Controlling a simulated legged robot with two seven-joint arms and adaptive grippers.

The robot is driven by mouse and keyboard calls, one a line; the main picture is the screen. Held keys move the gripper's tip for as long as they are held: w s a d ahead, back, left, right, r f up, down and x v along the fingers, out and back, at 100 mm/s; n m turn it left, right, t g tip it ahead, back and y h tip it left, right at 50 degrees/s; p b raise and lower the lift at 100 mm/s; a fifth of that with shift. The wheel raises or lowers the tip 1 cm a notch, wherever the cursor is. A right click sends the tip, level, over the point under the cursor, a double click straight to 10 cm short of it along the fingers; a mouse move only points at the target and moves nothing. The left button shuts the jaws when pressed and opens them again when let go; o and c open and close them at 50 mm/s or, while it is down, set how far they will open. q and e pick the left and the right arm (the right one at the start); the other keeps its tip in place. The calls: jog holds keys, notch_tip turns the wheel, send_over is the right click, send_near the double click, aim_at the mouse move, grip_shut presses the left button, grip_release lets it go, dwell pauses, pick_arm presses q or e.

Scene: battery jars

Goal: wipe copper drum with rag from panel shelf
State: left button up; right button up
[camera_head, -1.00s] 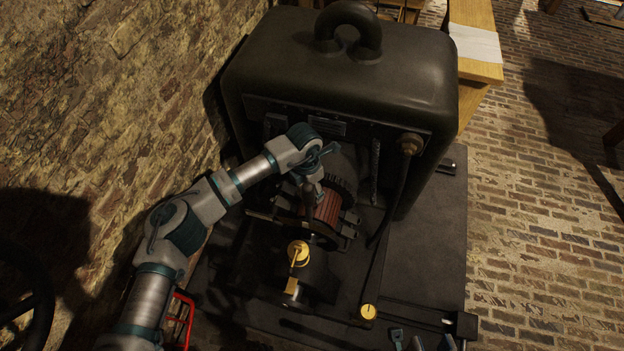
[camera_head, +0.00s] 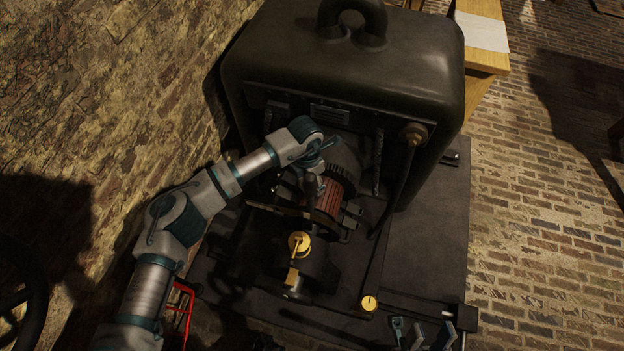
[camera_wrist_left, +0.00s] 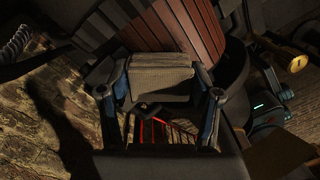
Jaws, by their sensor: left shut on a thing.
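The copper drum (camera_head: 327,198), ribbed and reddish, sits in the dark machine below its big housing. It also fills the top of the left wrist view (camera_wrist_left: 172,24). My left gripper (camera_wrist_left: 160,84) is shut on the rag (camera_wrist_left: 160,75), a folded grey-beige cloth held between its two fingers close to the drum. Whether the rag touches the drum I cannot tell. In the head view the left gripper (camera_head: 312,190) is small and dark over the drum's left side, and the rag is hard to make out. My right gripper (camera_head: 421,335) is at the bottom edge, fingers apart and empty.
The dark housing (camera_head: 345,65) with a looped top stands behind the drum. Yellow caps (camera_head: 299,242) and (camera_head: 369,302) sit in front. A brick wall (camera_head: 90,90) is close on the left. A red frame (camera_head: 180,310) stands low left. Brick floor lies open right.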

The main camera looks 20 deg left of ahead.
aim_at(326, 193)
pick_arm(q)
jog(key=shift+f, duration=0.9)
jog(key=shift+d+r, duration=0.1)
jog(key=shift+d+r, duration=0.2)
jog(key=shift+d, duration=1.8)
jog(key=shift+f, duration=0.1)
jog(key=shift+a+f+p, duration=0.1)
jog(key=shift+a+p, duration=0.2)
jog(key=shift+a, duration=0.75)
jog(key=shift+a+f, duration=0.25)
jog(key=shift+a, duration=0.75)
jog(key=shift+w, duration=0.15)
jog(key=shift+d, duration=0.1)
